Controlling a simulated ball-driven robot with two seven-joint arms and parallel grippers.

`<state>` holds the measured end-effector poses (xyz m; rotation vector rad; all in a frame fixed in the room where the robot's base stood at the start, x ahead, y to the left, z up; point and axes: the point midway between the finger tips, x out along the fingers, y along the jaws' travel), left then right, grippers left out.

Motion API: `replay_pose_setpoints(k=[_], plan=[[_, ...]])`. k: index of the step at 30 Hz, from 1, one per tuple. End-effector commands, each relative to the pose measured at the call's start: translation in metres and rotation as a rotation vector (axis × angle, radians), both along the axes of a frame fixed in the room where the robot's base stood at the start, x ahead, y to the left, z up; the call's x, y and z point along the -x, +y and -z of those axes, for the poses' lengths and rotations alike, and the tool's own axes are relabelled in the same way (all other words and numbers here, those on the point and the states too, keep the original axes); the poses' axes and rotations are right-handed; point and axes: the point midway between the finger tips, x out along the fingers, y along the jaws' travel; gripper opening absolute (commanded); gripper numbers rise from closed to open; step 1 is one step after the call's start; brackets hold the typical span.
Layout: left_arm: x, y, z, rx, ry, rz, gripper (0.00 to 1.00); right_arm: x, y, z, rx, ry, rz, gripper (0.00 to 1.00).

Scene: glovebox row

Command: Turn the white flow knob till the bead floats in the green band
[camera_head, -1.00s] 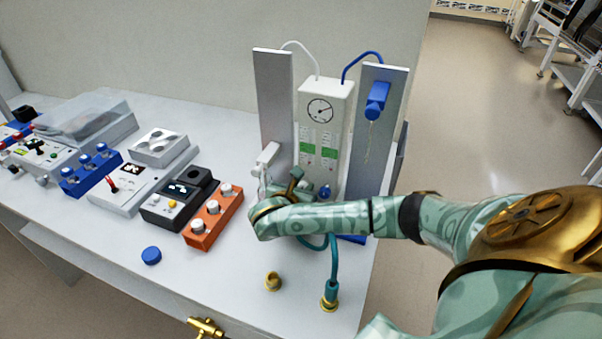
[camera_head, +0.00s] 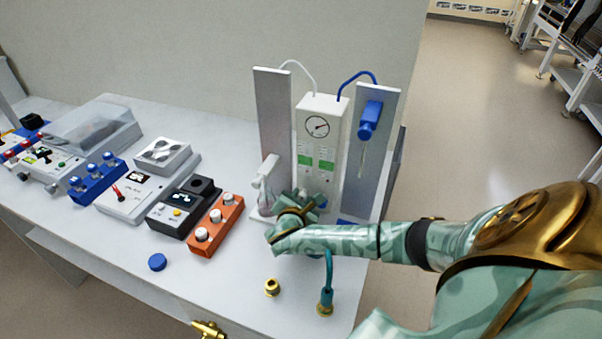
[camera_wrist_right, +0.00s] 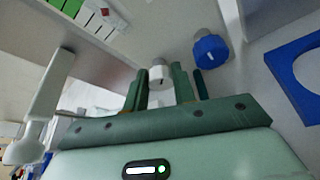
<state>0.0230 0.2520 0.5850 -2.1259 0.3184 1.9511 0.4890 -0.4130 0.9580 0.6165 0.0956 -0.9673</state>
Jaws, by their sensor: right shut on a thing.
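The white flow unit (camera_head: 318,108) stands upright on the bench, with a round gauge and two scales with green bands (camera_head: 308,160) on its front. I cannot make out the bead at this size. In the right wrist view the white flow knob (camera_wrist_right: 159,76) is between the fingers of my right gripper (camera_wrist_right: 161,84), which is shut on it. In the head view my right gripper (camera_head: 306,199) is at the unit's lower front and hides the knob. A blue knob (camera_wrist_right: 210,51) is beside it, to the right in the wrist view. My left gripper is out of view.
Grey upright panels flank the unit; the right one carries a blue fitting (camera_head: 370,118). A white spout (camera_head: 267,170) stands close left of my gripper. An orange box (camera_head: 216,226) with white knobs, a blue cap (camera_head: 157,262) and brass fittings (camera_head: 272,287) are nearby.

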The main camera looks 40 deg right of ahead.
Motion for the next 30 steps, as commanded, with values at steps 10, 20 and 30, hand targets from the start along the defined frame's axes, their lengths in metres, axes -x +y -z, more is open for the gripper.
replay_pose_setpoints(k=[10, 20, 30], plan=[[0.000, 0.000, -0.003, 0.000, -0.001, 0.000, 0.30, 0.004, 0.000, 0.006, -0.153, -0.282, 0.002, 0.04], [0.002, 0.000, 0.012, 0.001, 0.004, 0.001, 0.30, 0.005, -0.001, 0.010, -0.268, -0.504, 0.002, 0.04], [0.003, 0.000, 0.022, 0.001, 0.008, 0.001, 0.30, 0.005, -0.001, 0.009, -0.328, -0.620, 0.003, 0.04]])
